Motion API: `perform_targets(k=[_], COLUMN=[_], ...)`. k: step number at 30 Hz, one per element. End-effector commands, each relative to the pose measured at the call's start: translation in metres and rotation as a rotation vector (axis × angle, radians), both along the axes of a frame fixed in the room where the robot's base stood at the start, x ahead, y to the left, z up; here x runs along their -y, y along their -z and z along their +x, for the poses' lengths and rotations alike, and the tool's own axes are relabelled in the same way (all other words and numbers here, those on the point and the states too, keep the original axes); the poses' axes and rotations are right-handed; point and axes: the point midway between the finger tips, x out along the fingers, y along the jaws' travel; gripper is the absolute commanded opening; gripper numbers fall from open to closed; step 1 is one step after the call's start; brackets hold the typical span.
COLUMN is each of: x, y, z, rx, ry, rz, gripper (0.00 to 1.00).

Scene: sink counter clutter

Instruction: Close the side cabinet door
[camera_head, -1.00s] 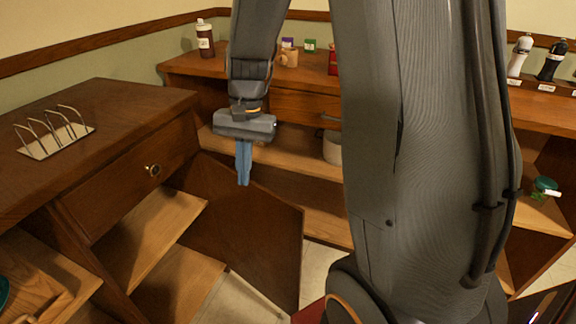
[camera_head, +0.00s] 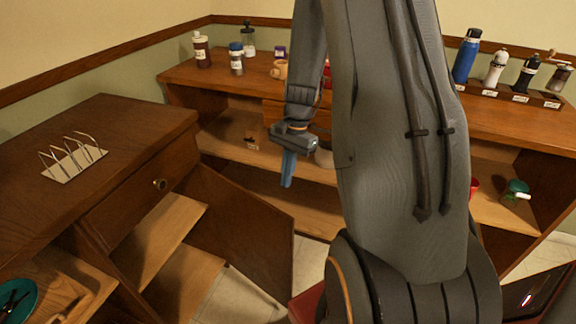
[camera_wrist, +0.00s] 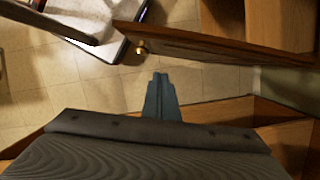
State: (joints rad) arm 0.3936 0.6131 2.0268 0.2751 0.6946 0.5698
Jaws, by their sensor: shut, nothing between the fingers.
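The side cabinet door (camera_head: 238,228) is a dark brown wooden panel standing open, swung out from the cabinet at left. Its cabinet's open shelves (camera_head: 168,232) show beside it. In the wrist view the door (camera_wrist: 225,46) is seen from above, with a brass knob (camera_wrist: 141,48) near its left end. My gripper (camera_head: 287,184) has blue fingers pointing down and is shut and empty. It is beyond the door's top edge, on the side away from the shelves. In the wrist view the gripper fingers (camera_wrist: 159,76) show a gap to the door.
A toast rack (camera_head: 72,160) stands on the left counter (camera_head: 125,125). The back counter (camera_head: 480,115) holds bottles, including a blue one (camera_head: 466,55), and a mug (camera_head: 279,69). Tiled floor (camera_wrist: 80,85) lies clear beside the door.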

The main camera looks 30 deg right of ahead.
Motion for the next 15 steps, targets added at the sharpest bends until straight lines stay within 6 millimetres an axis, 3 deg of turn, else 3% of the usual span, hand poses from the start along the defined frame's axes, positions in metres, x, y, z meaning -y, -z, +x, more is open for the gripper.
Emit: perform_targets(k=[6, 15], x=[-0.010, -0.043], y=[0.042, 0.040], z=[-0.005, -0.017], rx=[-0.003, 0.000], ry=[-0.001, -0.002], rz=[0.001, -0.001], gripper=[0.00, 0.00])
